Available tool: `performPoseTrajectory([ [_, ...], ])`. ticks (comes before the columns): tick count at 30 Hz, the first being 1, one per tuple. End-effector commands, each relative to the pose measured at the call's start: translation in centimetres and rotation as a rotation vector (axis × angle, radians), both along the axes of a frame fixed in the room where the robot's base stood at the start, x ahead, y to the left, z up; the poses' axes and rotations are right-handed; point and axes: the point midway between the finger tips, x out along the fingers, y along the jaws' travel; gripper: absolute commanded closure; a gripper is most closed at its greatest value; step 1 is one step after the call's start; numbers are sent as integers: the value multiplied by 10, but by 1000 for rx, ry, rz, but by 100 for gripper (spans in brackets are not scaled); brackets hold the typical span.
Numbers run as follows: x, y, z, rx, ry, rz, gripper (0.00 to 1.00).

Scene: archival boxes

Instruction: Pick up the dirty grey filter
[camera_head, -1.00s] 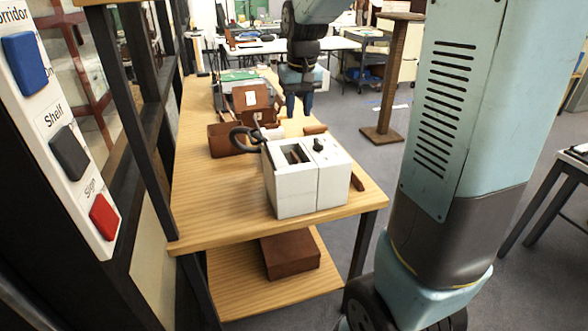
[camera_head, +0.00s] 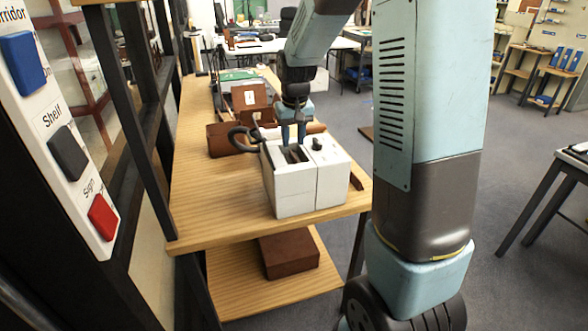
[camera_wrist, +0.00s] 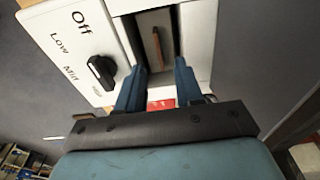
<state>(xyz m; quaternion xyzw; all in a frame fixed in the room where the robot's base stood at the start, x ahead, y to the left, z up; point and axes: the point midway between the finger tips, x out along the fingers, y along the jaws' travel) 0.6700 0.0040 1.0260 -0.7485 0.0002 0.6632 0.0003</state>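A white box-shaped machine (camera_head: 295,192) stands on the near end of the wooden table, with an open slot in its top. In the wrist view, the slot of the white machine (camera_wrist: 228,38) holds a flat greyish piece (camera_wrist: 147,28) with a narrow brown strip on it. I cannot tell for sure whether this is the dirty grey filter. My gripper (camera_head: 293,138) is over the slot, pointing down. In the wrist view my gripper (camera_wrist: 160,72) is open, its two blue fingers apart on either side of the slot with nothing between them.
A dial (camera_wrist: 101,72) marked Off, Low and Mid sits beside the slot. A black hose (camera_head: 240,138) curves from the machine's left. Brown boxes (camera_head: 250,100) stand behind on the wooden table (camera_head: 215,205), and another brown box (camera_head: 289,252) lies on the lower shelf.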

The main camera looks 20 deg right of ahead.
Motion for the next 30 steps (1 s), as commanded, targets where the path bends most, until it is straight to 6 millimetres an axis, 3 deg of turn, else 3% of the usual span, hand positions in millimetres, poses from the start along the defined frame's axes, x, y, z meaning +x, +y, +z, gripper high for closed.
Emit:
performPoseTrajectory([
  [11,2,0,-45,0,3,1,64],
  [21,3,0,-50,0,0,1,65],
  [30,3,0,-50,0,0,1,94],
])
